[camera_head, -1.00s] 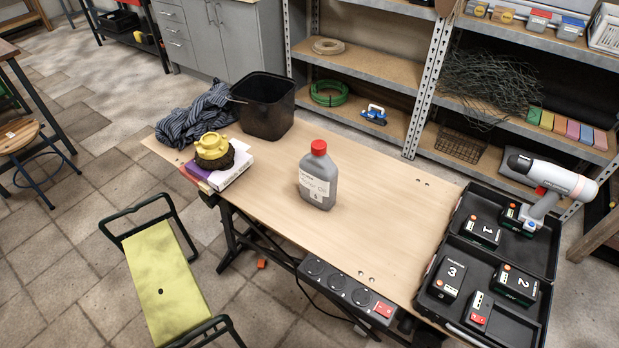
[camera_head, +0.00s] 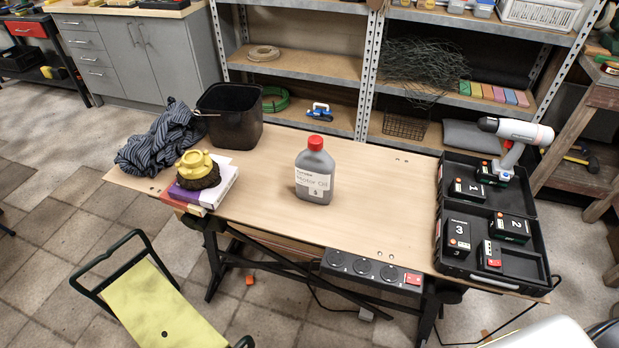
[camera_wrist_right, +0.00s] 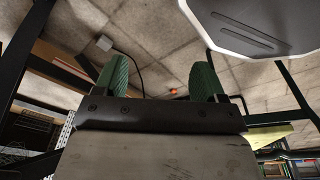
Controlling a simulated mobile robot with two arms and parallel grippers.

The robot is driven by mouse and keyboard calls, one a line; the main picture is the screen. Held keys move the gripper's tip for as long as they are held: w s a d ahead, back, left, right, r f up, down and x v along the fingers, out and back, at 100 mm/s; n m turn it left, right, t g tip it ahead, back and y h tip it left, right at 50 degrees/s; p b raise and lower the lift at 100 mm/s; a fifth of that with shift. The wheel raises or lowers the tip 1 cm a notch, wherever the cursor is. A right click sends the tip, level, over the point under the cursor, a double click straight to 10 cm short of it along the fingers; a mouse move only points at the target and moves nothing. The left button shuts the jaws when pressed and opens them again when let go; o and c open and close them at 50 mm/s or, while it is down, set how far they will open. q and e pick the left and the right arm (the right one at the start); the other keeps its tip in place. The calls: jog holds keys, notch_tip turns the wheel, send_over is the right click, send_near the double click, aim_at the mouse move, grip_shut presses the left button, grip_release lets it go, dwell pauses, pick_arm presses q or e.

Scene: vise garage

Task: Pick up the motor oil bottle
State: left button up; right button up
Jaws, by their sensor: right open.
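The motor oil bottle (camera_head: 315,172) is grey with a red cap and a white label. It stands upright near the middle of the wooden workbench (camera_head: 380,190) in the head view, with nothing touching it. My right gripper (camera_wrist_right: 162,80) shows in the right wrist view, with two green fingers spread apart and nothing between them. It is over the floor, away from the bottle. The bottle does not show in the right wrist view. My left gripper is in neither current view.
On the bench's left are a black bin (camera_head: 232,116), a striped cloth (camera_head: 160,141) and books (camera_head: 212,187) under a yellow-topped brush. On its right is an open black case (camera_head: 521,264) with batteries and a drill (camera_head: 516,133). A yellow-seated stool (camera_head: 150,305) stands in front.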

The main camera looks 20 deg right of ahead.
aim_at(312, 136)
jog(key=w+r+t+b, duration=0.1)
jog(key=w+r, duration=0.3)
jog(key=r, duration=0.5)
jog(key=w+a+r+t+b, duration=0.1)
jog(key=w+r+b, duration=0.1)
jog(key=w+r, duration=0.5)
jog(key=w+r+t+b, duration=0.1)
jog(key=w+r, duration=0.1)
jog(key=r, duration=1)
jog(key=w+r+t+y, duration=0.1)
jog(key=w+r+t, duration=0.3)
jog(key=w, duration=0.7)
jog(key=w+r+t+y, duration=0.1)
jog(key=w+r+t, duration=0.3)
jog(key=w+r, duration=0.4)
jog(key=w+r+t+y, duration=0.1)
jog(key=w+r+t, duration=0.4)
jog(key=w, duration=1)
jog(key=shift+w+a+r, duration=0.15)
jog(key=shift+a+r, duration=0.05)
jog(key=shift+r, duration=0.65)
jog(key=shift+w+a, duration=0.25)
jog(key=shift+w, duration=1.15)
jog(key=shift+w+a, duration=0.2)
jog(key=shift+w, duration=1.2)
jog(key=shift+c, duration=0.2)
